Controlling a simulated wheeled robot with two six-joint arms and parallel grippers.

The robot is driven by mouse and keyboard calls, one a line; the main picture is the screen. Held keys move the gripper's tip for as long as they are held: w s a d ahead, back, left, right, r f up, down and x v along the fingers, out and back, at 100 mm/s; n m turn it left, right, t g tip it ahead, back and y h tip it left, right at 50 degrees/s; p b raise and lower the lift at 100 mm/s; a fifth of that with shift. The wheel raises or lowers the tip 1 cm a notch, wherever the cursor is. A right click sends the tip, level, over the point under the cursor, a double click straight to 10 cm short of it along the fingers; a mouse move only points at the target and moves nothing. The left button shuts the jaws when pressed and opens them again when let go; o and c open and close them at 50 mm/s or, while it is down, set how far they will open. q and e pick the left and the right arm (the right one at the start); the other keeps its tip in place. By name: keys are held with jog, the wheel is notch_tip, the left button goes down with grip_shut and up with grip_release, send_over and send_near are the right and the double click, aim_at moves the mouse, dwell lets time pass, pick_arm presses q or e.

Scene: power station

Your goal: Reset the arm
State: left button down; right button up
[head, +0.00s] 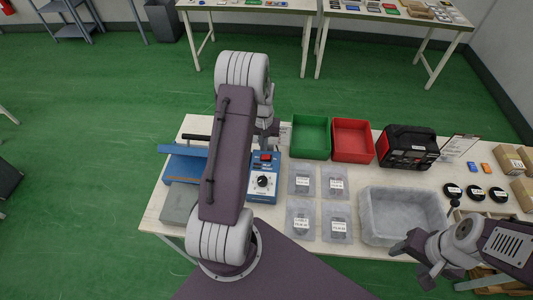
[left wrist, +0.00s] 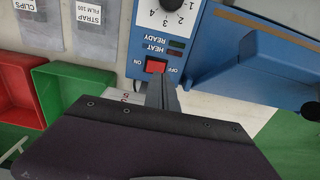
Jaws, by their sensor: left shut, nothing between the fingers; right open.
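My left gripper (head: 266,140) is shut and empty, partly hidden behind my arm in the head view. In the left wrist view its closed fingers (left wrist: 161,92) point at the red switch (left wrist: 156,66) of a blue machine marked HEAT, READY, ON and OFF. The fingertips are at or just short of the switch; contact cannot be told. The blue machine (head: 263,190) has a dial and stands on the table, its middle covered by my arm. My right gripper (head: 424,264) is open and empty by the grey bin at the table's front.
A grey bin (head: 398,203), black-red case (head: 406,147), black rolls and cardboard boxes fill the right side. The table (head: 166,205) is crowded.

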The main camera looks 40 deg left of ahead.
pick_arm(q)
notch_tip(320, 180, up, 2)
jog(key=shift+r+p, duration=0.1)
jog(key=shift+p, duration=0.5)
